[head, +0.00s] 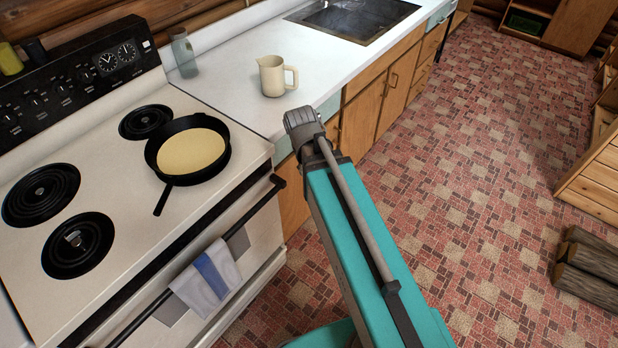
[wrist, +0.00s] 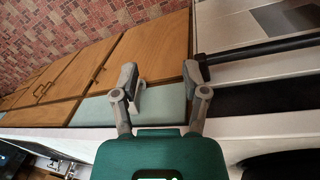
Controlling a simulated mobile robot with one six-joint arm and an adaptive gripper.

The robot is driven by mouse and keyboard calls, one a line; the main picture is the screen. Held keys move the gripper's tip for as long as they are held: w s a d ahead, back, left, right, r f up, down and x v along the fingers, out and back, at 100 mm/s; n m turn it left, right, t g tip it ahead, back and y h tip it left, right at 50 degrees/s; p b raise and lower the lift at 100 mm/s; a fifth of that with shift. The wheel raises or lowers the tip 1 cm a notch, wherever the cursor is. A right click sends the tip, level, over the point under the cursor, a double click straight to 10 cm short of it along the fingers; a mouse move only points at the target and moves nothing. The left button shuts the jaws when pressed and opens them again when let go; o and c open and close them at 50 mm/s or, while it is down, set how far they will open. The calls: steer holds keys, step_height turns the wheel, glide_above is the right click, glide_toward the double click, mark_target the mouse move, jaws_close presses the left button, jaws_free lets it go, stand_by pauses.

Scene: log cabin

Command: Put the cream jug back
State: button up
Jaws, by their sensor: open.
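The cream jug (head: 271,77) stands upright on the white counter (head: 232,62), between the stove and the sink. Its handle points right and its spout left. I do not see the jug in the wrist view. My gripper (wrist: 160,76) is open in the wrist view, with nothing between its fingers. Beyond them are the teal drawer front and wooden cabinet doors (wrist: 150,50). In the head view my arm reaches up to the counter's front edge, and the gripper fingers cannot be made out there.
A black frying pan (head: 220,162) with a pale yellow round filling sits on the stove (head: 110,185), its handle toward the front. A glass bottle (head: 184,54) stands left of the jug. The sink (head: 352,17) is behind. Firewood (head: 590,262) lies right; the floor between is clear.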

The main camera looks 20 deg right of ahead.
steer(key=s+m, duration=0.1)
steer(key=s, duration=0.1)
steer(key=s+a+m+y, duration=0.1)
steer(key=s+m, duration=0.1)
steer(key=shift+a+f+g+y, duration=0.1)
steer(key=shift+a+g+y, duration=0.1)
steer(key=shift+g+y, duration=0.15)
